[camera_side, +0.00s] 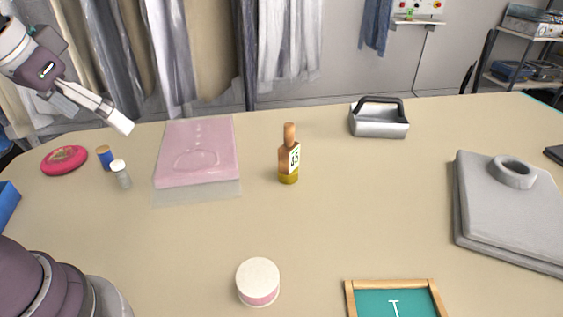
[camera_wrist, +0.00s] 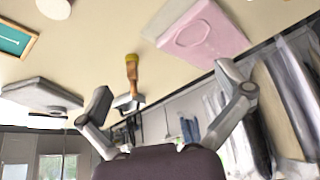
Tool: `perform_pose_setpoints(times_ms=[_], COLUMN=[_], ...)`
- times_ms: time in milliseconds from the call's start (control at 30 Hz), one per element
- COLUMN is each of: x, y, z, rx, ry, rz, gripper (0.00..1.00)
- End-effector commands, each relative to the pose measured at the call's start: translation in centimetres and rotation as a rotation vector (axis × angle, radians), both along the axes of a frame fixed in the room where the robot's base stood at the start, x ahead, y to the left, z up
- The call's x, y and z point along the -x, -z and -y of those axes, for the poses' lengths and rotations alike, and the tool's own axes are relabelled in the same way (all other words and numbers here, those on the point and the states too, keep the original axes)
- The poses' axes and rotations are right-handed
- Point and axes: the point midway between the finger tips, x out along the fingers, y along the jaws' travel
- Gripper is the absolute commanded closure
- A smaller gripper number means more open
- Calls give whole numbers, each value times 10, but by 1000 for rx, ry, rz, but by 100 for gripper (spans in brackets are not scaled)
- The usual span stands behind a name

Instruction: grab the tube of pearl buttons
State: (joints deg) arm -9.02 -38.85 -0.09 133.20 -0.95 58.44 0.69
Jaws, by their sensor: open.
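My gripper (camera_side: 98,119) is at the upper left of the side view, raised above the table and apart from the tube. Its fingers are spread with nothing between them; they also show in the wrist view (camera_wrist: 166,92).
A pink folded garment (camera_side: 197,150) lies right of the tube. A bottle (camera_side: 289,160) and a white-lidded pot (camera_side: 258,280) stand farther right.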

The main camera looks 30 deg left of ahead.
Motion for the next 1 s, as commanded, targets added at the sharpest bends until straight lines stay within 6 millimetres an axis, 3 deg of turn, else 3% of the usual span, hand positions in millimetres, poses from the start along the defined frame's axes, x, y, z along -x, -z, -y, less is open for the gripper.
perform_pose_setpoints(times_ms=[100, 300, 600, 900, 1000], x=[5, 6, 6, 5, -12], y=[22, 26, 26, 27, 36], z=[25, 30, 30, 28, 8], rx=[5, 7, 6, 7, 12], ry=[139, 165, 163, 151, 47], rz=[16, 19, 18, 16, 17], gripper=[0, 1, 39, 39, 39])
